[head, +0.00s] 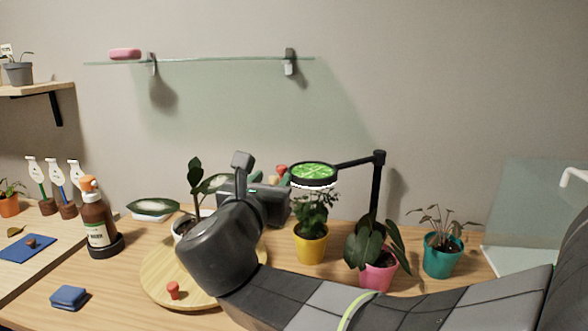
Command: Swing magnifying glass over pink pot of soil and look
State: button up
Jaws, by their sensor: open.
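The magnifying glass (313,174) is a round black-rimmed lens on a black arm reaching left from an upright post (377,185). In the head view it hangs over the plant in the yellow pot (311,247), and bright green leaf shows through it. The pink pot (378,275) stands to the right, near the post's foot. Broad dark leaves (368,248) cover its top, so I cannot see its soil. My gripper (272,192) is open, just left of the lens and partly hidden by my wrist. A small red piece (282,170) shows between gripper and lens; I cannot tell what it belongs to.
A teal pot (442,257) with a drooping plant stands right of the pink one. A round wooden board (165,285) with a red knob (173,290) lies left of my arm. A glass shelf (220,61) hangs above.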

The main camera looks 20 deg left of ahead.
aim_at(280, 168)
jog(key=shift+w+a+b, duration=0.2)
jog(key=shift+w+b, duration=0.3)
jog(key=shift+w, duration=3.35)
grip_shut()
